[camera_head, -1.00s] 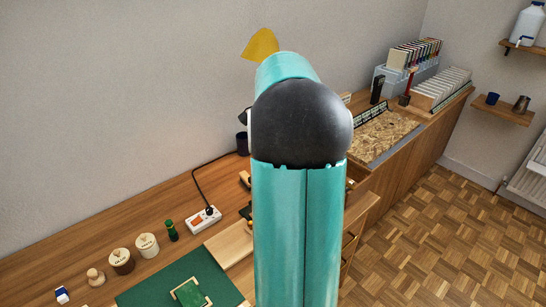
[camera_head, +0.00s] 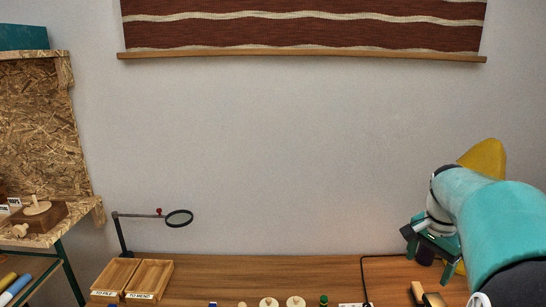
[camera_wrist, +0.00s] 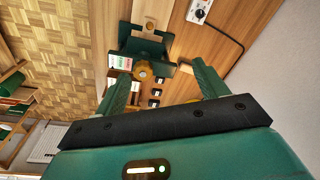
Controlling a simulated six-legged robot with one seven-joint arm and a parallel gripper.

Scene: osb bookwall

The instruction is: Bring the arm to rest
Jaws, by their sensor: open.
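My gripper (camera_head: 430,243) hangs from the teal arm at the right of the head view, in front of the wall and above the right end of the wooden bench (camera_head: 240,270). In the wrist view its two green fingers (camera_wrist: 163,88) are spread wide apart. It is open, and nothing is seen held between them. A green metal device (camera_wrist: 140,42) with a brass-coloured knob shows beyond the fingers on the bench.
Two wooden trays (camera_head: 148,279) and a magnifier on a stand (camera_head: 180,218) are on the bench at left. Small round-lidded jars (camera_head: 296,302) line the front. A striped hanging (camera_head: 300,30) covers the upper wall. A white power strip (camera_wrist: 199,11) lies on the bench.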

